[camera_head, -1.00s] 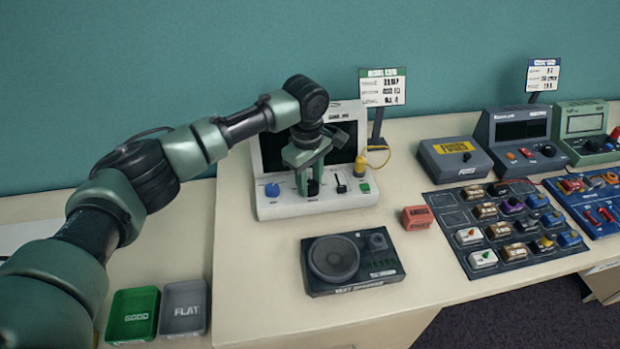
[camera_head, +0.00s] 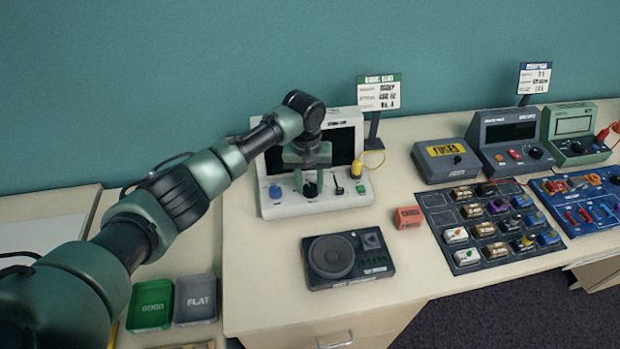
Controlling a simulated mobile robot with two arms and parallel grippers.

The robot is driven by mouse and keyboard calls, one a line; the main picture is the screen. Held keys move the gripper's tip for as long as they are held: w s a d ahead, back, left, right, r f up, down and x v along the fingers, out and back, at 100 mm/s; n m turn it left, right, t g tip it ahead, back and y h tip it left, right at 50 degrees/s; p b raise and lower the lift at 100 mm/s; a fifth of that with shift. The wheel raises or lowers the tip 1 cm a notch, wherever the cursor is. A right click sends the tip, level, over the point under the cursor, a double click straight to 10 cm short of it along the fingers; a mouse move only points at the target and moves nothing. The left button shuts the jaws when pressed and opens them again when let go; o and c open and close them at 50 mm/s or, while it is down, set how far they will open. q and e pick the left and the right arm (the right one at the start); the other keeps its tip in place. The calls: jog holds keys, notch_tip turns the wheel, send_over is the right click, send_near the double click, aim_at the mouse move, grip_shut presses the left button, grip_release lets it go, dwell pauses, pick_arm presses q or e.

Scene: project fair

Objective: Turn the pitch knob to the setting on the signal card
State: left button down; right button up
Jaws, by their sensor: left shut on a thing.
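The white signal device (camera_head: 285,211) stands at the back of the table, its dark screen partly hidden by my arm. It has a blue knob (camera_head: 275,191) at the left, a black knob (camera_head: 310,190) in the middle, a small lever (camera_head: 338,188) and a yellow plug (camera_head: 356,169). My left gripper (camera_head: 309,184) points down and is shut on the black middle knob. I cannot read the knob's label or its setting. A card with a green header (camera_head: 379,93) stands behind the device at its right; its text is too small to read. My right gripper is not in view.
A black speaker box (camera_head: 347,260) lies in front of the device, with a red block (camera_head: 407,217) to its right. A fuse box (camera_head: 450,160), component board (camera_head: 463,236) and meters fill the right side. Green (camera_head: 150,305) and grey (camera_head: 196,299) trays sit lower left.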

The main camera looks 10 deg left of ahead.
aim_at(308, 186)
pick_arm(q)
jog(key=m, duration=0.3)
jog(key=shift+m+p, duration=0.3)
jog(key=shift+p, duration=0.1)
dwell(0.4)
jog(key=c, duration=0.9)
grip_release()
jog(key=shift+c, duration=0.2)
notch_tip(308, 186, up, 8)
jog(key=shift+a+f+b, duration=0.1)
jog(key=shift+a+b, duration=0.05)
jog(key=shift+b, duration=0.8)
